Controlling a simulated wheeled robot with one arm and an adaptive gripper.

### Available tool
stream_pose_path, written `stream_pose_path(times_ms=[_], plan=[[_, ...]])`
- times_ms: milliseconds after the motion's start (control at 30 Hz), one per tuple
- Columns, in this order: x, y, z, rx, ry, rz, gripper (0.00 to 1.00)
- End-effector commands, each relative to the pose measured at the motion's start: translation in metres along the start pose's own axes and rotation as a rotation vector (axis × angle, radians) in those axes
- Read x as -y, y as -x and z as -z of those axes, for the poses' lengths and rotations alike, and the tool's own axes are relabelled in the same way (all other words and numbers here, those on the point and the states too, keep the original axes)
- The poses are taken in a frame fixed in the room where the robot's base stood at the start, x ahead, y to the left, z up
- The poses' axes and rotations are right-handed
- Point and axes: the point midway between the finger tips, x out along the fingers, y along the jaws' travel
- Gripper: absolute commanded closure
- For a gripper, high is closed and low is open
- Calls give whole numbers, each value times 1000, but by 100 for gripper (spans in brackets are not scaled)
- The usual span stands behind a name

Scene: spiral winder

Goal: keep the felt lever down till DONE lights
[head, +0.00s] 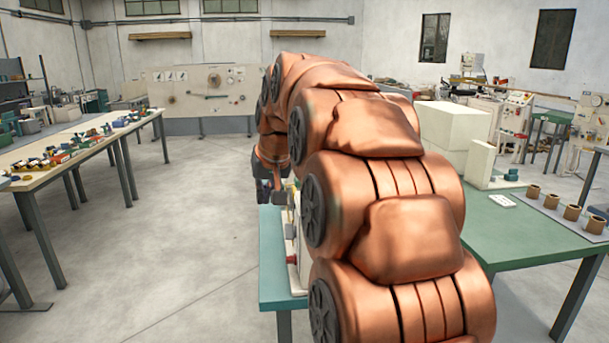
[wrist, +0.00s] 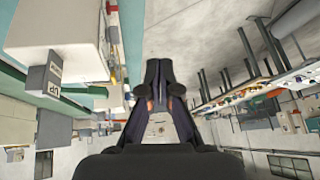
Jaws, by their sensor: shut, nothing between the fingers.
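In the wrist view my gripper (wrist: 162,78) is shut and empty, its dark fingertips together. In the head view my gripper (head: 266,192) is a small dark shape at the left edge of the green bench, partly behind my copper arm. A white machine housing (wrist: 62,30) is at the upper left of the wrist view, with a grey block (wrist: 43,83) on it bearing white lettering, part of which seems to read UP. The fingers are apart from the block in the picture. I cannot tell which part is the felt lever. No DONE lamp can be made out.
My arm hides much of the green bench (head: 485,222). White boxes (head: 450,128) and several brown rolls (head: 572,212) stand on its right part. A long table (head: 80,150) with small parts is at left. The floor (head: 185,235) between is clear.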

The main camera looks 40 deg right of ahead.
Motion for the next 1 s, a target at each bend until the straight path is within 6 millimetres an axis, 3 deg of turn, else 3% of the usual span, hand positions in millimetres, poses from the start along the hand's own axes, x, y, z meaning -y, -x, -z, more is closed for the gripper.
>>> stream_pose_path(times_ms=[33, 100, 200, 400, 567, 1000], plan=[[-20, 3, 23, -45, -31, -13, 100], [-44, 12, 50, -103, -64, -30, 100], [-76, 24, 80, -175, -104, -54, 100], [-121, 44, 113, -267, -151, -91, 100], [-133, 49, 121, -291, -162, -101, 100], [-133, 44, 123, -289, -162, -101, 100]])
